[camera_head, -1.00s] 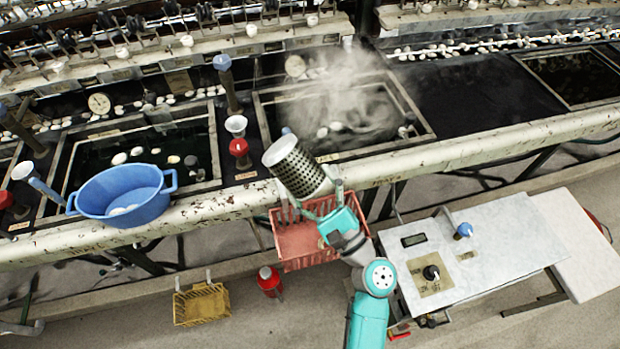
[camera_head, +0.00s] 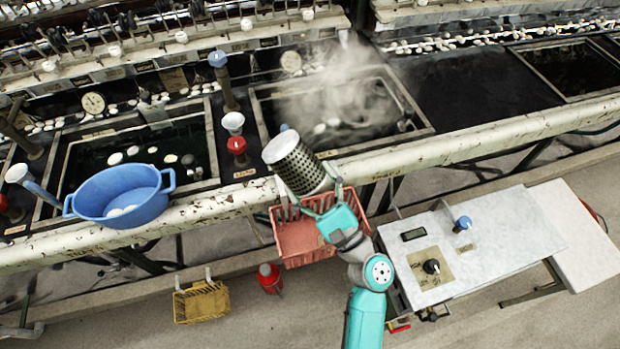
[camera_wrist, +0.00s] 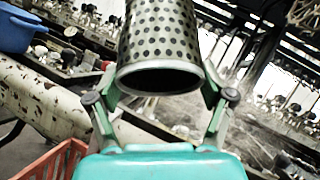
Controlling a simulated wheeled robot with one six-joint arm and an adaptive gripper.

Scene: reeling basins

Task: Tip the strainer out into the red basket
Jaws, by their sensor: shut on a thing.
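The strainer (camera_head: 297,167) is a perforated metal cylinder, tilted above the red basket in the head view. My gripper (camera_head: 318,196) is shut on the strainer, with a finger on each side of it. In the wrist view the strainer (camera_wrist: 162,45) sits between the fingers, with a dark round end toward the camera. What is inside it cannot be seen. The red basket (camera_head: 300,247) hangs at the front of the basin rail, below and beside my gripper. Its rim also shows at the lower left of the wrist view (camera_wrist: 52,160). My arm hides part of the basket.
A steaming basin (camera_head: 345,110) lies behind the strainer. A yellow basket (camera_head: 203,304) and a red bottle (camera_head: 270,278) are low in front. A pale table (camera_head: 500,240) with knobs stands at right.

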